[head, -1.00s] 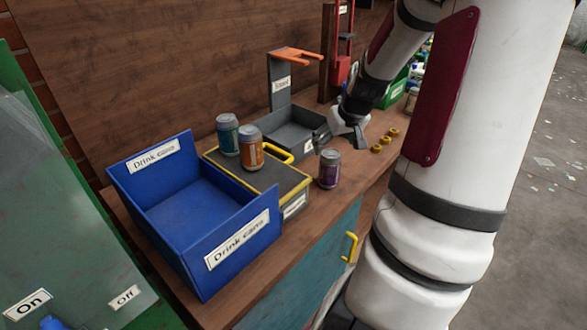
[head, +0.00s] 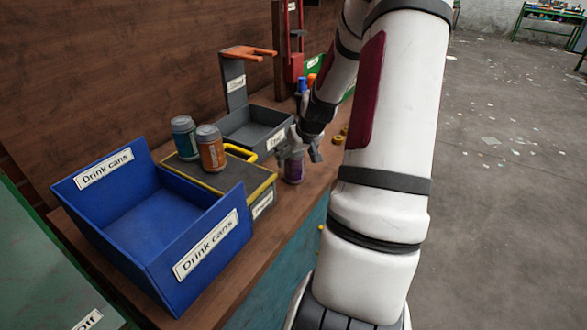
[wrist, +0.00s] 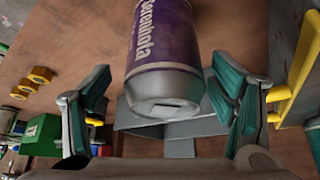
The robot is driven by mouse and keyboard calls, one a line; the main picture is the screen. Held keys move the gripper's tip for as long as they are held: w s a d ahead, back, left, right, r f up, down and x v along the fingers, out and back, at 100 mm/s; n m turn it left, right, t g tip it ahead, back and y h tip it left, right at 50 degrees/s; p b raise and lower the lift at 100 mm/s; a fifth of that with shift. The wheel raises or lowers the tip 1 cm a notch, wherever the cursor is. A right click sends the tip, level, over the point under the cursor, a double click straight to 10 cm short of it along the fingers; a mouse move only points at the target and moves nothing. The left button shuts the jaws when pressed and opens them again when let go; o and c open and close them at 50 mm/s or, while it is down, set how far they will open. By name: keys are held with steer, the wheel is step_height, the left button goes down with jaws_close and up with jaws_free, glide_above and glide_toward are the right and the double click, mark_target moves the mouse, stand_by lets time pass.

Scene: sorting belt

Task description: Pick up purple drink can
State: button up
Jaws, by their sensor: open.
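The purple drink can (head: 293,168) stands on the wooden bench in the head view, partly hidden behind my gripper. In the wrist view the purple can (wrist: 165,50) fills the upper middle, its silver end facing the camera. My gripper (head: 300,148) is at the can in the head view. In the wrist view its two teal-padded fingers (wrist: 160,100) are spread wide, one on each side of the can's near end. Gaps show between the fingers and the can, so it is not gripped.
A teal can (head: 184,138) and an orange can (head: 210,148) stand on a yellow-edged box (head: 215,180) left of the gripper. A blue "Drink cans" bin (head: 222,232) is further left. A grey tray (head: 258,130) lies behind. Brass nuts (wrist: 35,80) lie on the bench.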

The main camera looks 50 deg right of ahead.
steer(key=b+x, duration=0.1)
steer(key=x, duration=0.3)
steer(key=shift+w+a+f, duration=0.15)
steer(key=c, duration=0.9)
